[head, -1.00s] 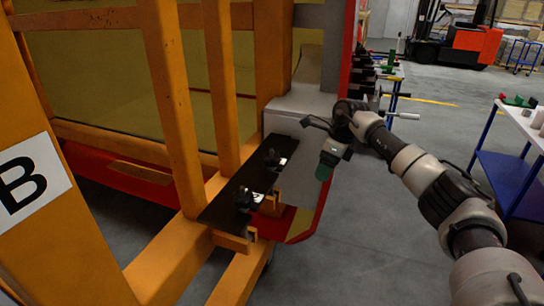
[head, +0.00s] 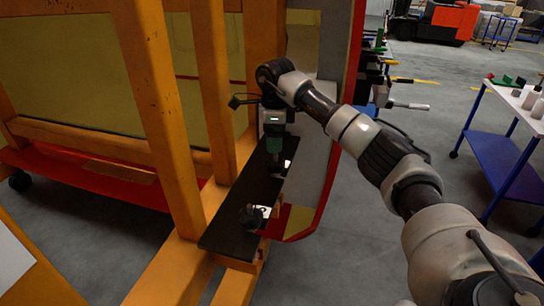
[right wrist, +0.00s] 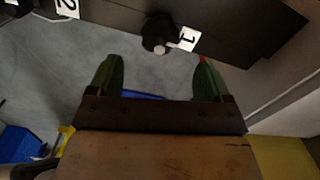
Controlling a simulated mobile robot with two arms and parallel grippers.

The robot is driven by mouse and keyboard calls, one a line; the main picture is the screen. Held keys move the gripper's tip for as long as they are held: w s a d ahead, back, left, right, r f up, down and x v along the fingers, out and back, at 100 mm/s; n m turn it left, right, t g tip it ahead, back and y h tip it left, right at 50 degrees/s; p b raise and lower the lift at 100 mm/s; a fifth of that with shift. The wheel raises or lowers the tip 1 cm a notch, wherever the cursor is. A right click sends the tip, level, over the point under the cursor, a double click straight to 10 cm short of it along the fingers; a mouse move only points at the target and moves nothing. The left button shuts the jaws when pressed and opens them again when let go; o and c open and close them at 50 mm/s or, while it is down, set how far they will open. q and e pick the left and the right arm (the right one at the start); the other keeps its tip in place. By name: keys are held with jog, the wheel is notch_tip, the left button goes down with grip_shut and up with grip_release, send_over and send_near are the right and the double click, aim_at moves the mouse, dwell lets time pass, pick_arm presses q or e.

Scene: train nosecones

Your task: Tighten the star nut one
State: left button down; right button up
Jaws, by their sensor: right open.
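The star nut with the "1" label (right wrist: 190,38) is a black knob (right wrist: 155,32) with a pale round end, set on the dark plate (right wrist: 235,25) in the right wrist view. My right gripper (right wrist: 158,75) has its two green fingers spread and empty, with the knob ahead of and between them, apart from them. In the head view my right gripper (head: 273,150) points down over the far part of the dark plate (head: 225,228) and mostly hides that star nut. A second star nut (head: 250,217) sits nearer on the plate. My left gripper is not in view.
The yellow frame (head: 212,85) stands close left of the right gripper. A grey panel with a red edge (head: 333,190) is just right of the plate. A blue cart (head: 495,155) stands farther right, with open floor between.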

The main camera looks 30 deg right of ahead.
aim_at(275, 160)
notch_tip(275, 160, down, 5)
jog(key=shift+s+p, duration=0.15)
jog(key=shift+p, duration=0.35)
jog(key=f, duration=0.2)
jog(key=shift+w+f, duration=0.2)
jog(key=shift+f, duration=0.15)
jog(key=shift+s+f, duration=0.1)
jog(key=shift+f, duration=0.05)
jog(key=shift+c, duration=1.3)
jog(key=c, duration=0.7)
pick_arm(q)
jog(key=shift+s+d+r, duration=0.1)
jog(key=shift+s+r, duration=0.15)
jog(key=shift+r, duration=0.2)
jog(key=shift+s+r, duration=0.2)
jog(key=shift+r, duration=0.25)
